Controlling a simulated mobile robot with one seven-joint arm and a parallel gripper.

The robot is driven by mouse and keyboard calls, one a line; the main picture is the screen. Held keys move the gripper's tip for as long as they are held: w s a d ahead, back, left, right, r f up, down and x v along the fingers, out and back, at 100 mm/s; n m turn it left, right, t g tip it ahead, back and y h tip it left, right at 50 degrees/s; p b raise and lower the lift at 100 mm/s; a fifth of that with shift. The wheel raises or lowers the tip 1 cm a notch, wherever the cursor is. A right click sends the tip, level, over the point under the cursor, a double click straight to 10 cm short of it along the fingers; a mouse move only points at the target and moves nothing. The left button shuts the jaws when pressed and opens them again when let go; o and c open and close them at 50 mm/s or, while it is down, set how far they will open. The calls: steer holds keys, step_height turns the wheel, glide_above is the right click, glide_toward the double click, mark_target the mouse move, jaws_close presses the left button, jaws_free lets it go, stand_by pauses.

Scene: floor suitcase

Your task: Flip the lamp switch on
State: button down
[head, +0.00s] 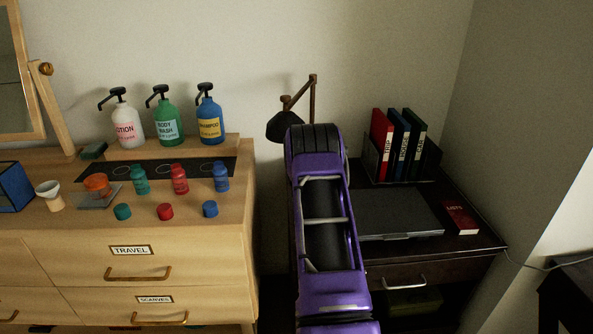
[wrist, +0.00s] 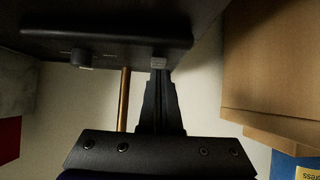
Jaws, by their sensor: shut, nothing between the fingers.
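The desk lamp shows in the head view as a dark shade (head: 282,127) on a brown jointed arm (head: 313,90) behind my purple arm. Its lower part is hidden there. In the wrist view a dark box (wrist: 105,35), apparently the lamp's base, spans the top, with a brown rod (wrist: 124,100) near it. Two small grey pieces, apparently switches, show on its edge: one on the left (wrist: 82,58) and one on the right (wrist: 158,62). My gripper (wrist: 160,76) is shut and empty, its tips at the right one. I cannot tell if they touch. The head view hides my gripper.
A dark desk (head: 475,215) carries a closed laptop (head: 395,213), a red book (head: 461,217) and upright binders (head: 400,145). A wooden dresser (head: 60,245) with bottles stands to the left. The wall is close behind the lamp.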

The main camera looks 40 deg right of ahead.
steer(key=shift+a+f, duration=0.1)
steer(key=shift+a, duration=0.15)
steer(key=shift+f, duration=0.1)
